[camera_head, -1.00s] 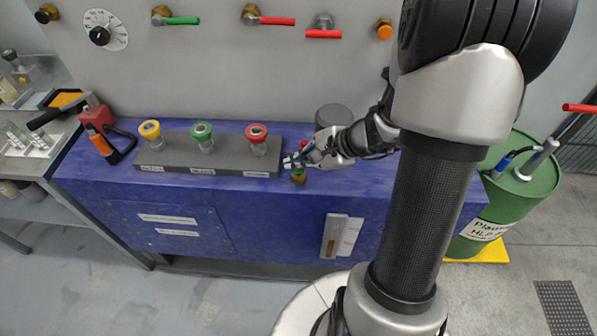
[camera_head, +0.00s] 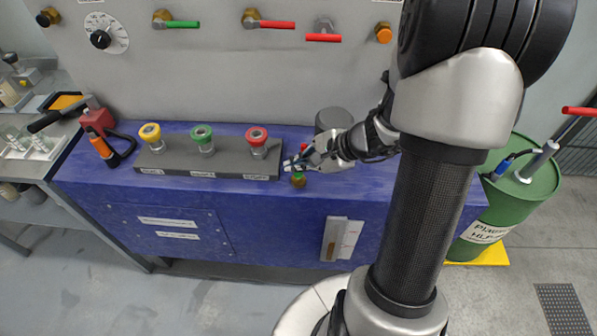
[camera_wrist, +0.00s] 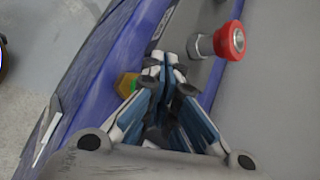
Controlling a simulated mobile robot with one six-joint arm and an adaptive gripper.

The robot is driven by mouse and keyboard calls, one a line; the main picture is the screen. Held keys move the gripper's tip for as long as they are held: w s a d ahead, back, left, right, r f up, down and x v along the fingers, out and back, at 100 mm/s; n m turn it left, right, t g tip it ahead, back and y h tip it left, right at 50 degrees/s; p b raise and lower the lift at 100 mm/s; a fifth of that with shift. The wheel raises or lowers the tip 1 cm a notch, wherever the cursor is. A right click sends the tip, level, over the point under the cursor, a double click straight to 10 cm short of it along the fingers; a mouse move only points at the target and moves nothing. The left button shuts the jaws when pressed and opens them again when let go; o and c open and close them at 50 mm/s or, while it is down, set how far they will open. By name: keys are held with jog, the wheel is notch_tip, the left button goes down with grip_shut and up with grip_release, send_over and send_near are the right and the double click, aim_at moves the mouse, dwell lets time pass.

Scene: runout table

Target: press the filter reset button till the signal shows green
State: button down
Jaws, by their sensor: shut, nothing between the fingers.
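In the head view, my gripper (camera_head: 290,165) is shut and empty, low at the right end of a grey button block. A small brass fitting with a green top (camera_head: 298,179) is right below its fingertips; I cannot tell whether they touch. The wrist view shows my fingertips (camera_wrist: 162,62) together, with the brass and green fitting (camera_wrist: 128,84) just to their left. The block (camera_head: 225,174) bears a yellow button (camera_head: 150,132), a green button (camera_head: 202,133) and a red button (camera_head: 257,136). The red button (camera_wrist: 229,40) is apart from my fingers. Labels are unreadable; I cannot tell which part is the signal.
The blue bench (camera_head: 270,215) carries a grey cylinder (camera_head: 333,118) behind my gripper and a red and orange tool (camera_head: 98,140) at left. Coloured valve handles and a round dial (camera_head: 104,34) are on the back wall. A green drum (camera_head: 545,180) stands at right.

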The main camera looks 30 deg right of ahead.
aim_at(298, 176)
jog(key=shift+f, duration=0.1)
jog(key=shift+f+b, duration=0.35)
jog(key=shift+b, duration=0.05)
jog(key=shift+f, duration=0.5)
dwell(0.7)
jog(key=shift+r, duration=0.1)
jog(key=shift+r+p, duration=0.65)
jog(key=shift+r, duration=0.2)
jog(key=shift+r, duration=0.1)
jog(key=shift+r+p, duration=1.85)
jog(key=shift+r, duration=0.55)
